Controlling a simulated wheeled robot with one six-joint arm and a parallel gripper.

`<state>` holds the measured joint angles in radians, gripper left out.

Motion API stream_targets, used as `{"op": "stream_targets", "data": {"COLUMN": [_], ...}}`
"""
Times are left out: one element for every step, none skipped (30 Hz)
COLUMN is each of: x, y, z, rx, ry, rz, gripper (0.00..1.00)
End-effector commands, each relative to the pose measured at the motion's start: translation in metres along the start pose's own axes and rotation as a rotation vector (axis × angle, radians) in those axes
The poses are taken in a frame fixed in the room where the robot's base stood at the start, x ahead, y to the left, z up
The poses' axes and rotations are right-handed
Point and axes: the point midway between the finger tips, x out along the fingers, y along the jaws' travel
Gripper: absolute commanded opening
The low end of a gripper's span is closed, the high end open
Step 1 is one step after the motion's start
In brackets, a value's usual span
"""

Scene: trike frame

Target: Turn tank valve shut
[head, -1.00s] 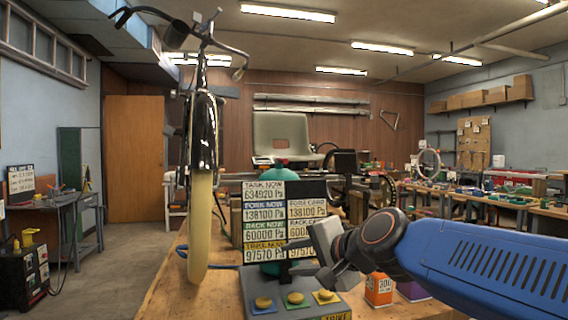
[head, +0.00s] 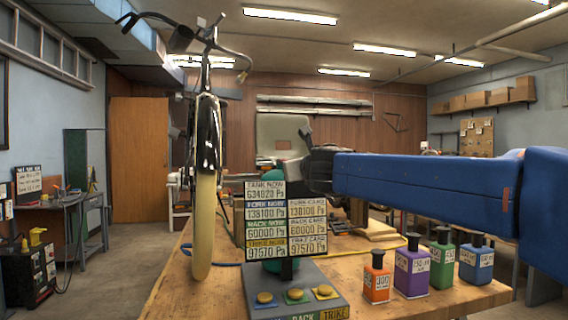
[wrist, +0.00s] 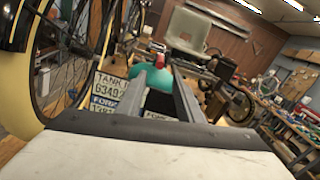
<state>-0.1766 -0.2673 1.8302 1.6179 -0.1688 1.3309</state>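The teal tank (head: 264,173) stands on the bench behind the readout board (head: 286,222), which hides most of it. In the wrist view, the tank's rounded top (wrist: 153,77) shows between and beyond my fingers. A small red piece on top of it, which looks like the valve (wrist: 159,60), lies beyond the fingertips. In the head view, my gripper (head: 300,168) is beside the tank top, behind the board's upper right edge. I cannot tell whether it touches the valve.
A control box (head: 292,295) with yellow knobs sits before the board. A front wheel (head: 203,225) stands to its left. An orange bottle (head: 377,284), a purple bottle (head: 411,272), a green bottle (head: 442,264) and a blue bottle (head: 477,262) stand below my arm.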

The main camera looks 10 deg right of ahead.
Motion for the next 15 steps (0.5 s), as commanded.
{"op": "stream_targets", "data": {"x": [0.009,0.014,0.02,0.025,0.03,0.036,0.041,0.045,0.052,0.056,0.061,0.068,0.072,0.077,0.083], "y": [0.0,0.0,0.0,0.0,0.0,0.0,0.0,0.0,0.0,0.0,0.0,0.0,0.0,0.0,0.0], "z": [-0.001,-0.001,-0.001,-0.001,-0.001,-0.001,-0.001,-0.001,-0.001,-0.001,-0.001,-0.001,-0.001,-0.001,-0.001], "rx": [-0.003,-0.003,-0.002,-0.004,-0.004,-0.003,-0.004,-0.004,-0.003,-0.003,-0.005,-0.004,-0.003,-0.003,-0.004], "ry": [0.002,0.002,0.002,0.001,0.001,0.001,0.001,0.001,0.001,0.001,0.001,0.001,0.001,0.001,0.001], "rz": [0.0,0.0,0.0,0.0,0.0,0.001,0.001,0.001,0.001,0.001,0.001,0.001,0.001,0.001,0.001], "gripper": [0.33,0.33,0.33,0.33,0.33,0.33,0.33,0.33,0.33,0.33,0.33,0.33,0.33,0.33,0.33]}}
